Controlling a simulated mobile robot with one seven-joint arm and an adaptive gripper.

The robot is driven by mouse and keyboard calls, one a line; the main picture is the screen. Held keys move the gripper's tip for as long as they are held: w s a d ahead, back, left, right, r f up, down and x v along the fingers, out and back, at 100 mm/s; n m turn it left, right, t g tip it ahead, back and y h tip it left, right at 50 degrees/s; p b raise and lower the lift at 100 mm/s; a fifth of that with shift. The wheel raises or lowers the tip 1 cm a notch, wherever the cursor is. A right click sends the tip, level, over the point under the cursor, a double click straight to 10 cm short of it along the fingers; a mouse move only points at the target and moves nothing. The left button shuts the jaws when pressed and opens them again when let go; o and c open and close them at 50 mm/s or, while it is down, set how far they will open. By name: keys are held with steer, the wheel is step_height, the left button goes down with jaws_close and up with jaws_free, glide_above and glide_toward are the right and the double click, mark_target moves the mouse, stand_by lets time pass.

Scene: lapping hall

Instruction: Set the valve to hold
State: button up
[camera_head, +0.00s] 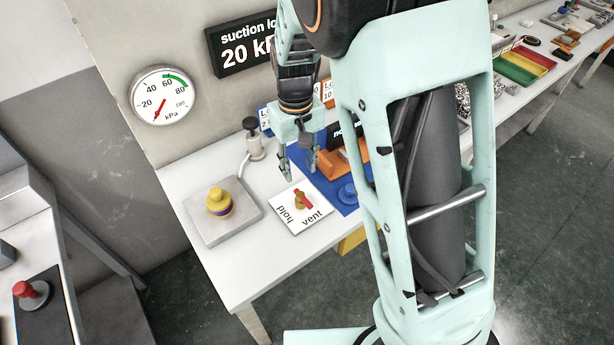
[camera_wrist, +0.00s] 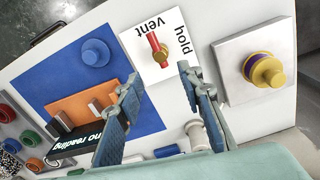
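The valve (camera_head: 299,201) is a brass body with a red lever, set on a white card (camera_head: 284,226) marked "hold" and "vent". In the wrist view the red lever (camera_wrist: 153,42) of the valve points toward the word "vent"; "hold" is to the right of it. My gripper (camera_head: 301,173) is open and empty, above and just behind the card in the head view. In the wrist view my gripper (camera_wrist: 158,78) has its two fingers spread, with the valve beyond the fingertips and apart from them.
A grey plate (camera_head: 240,233) with a yellow and purple knob (camera_head: 219,204) is left of the card. A blue mat (camera_head: 347,211) with an orange block (camera_wrist: 82,106) and a blue knob (camera_wrist: 96,52) lies on the other side. A round kPa gauge (camera_head: 160,96) is on the wall.

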mark_target(301, 195)
step_height(301, 195, down, 10)
steer(key=shift+d+f, duration=0.1)
stand_by(0.4)
jaws_close()
